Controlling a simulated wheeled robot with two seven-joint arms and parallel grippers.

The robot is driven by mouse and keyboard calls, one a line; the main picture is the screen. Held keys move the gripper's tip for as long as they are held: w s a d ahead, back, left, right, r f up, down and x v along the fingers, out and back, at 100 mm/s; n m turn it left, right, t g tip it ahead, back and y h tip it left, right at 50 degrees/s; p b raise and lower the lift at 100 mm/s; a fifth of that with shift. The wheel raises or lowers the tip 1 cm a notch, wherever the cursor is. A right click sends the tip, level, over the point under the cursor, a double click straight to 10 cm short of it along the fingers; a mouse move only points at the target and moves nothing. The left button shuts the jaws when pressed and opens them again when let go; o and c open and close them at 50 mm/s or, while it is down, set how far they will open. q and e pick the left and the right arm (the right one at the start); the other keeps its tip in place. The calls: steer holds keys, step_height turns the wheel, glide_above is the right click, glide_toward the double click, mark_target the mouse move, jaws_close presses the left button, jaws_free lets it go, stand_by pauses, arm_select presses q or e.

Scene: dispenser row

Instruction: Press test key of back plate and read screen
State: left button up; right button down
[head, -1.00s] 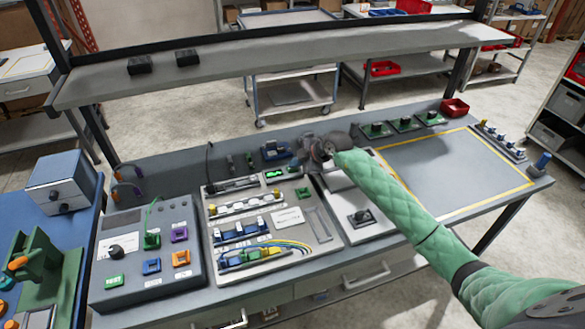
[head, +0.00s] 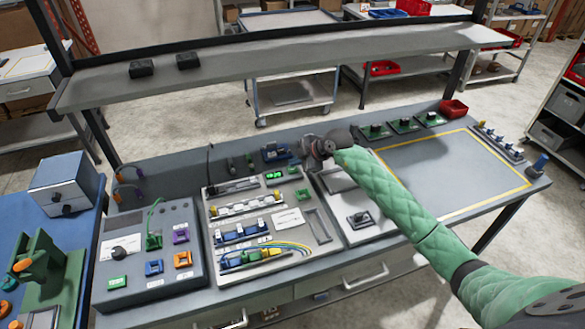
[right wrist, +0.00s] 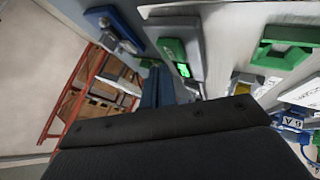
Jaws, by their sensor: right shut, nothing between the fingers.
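My right gripper (head: 310,150) is shut and empty, held over the back part of the bench just behind and right of the grey component plate (head: 328,262). In the right wrist view the lit screen (right wrist: 183,70) shows beyond my dark gripper body, too small and tilted to read. My left gripper is out of view.
Terminal blocks and yellow and blue wires (head: 255,256) cover the plate. A pale panel with a black square part (head: 359,218) lies to its right. A shelf (head: 280,65) spans above the bench back. The yellow-bordered mat (head: 455,175) at right is clear.

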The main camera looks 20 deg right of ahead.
mark_target(296, 170)
steer(key=shift+r+p, duration=1.85)
steer(key=shift+r, duration=0.65)
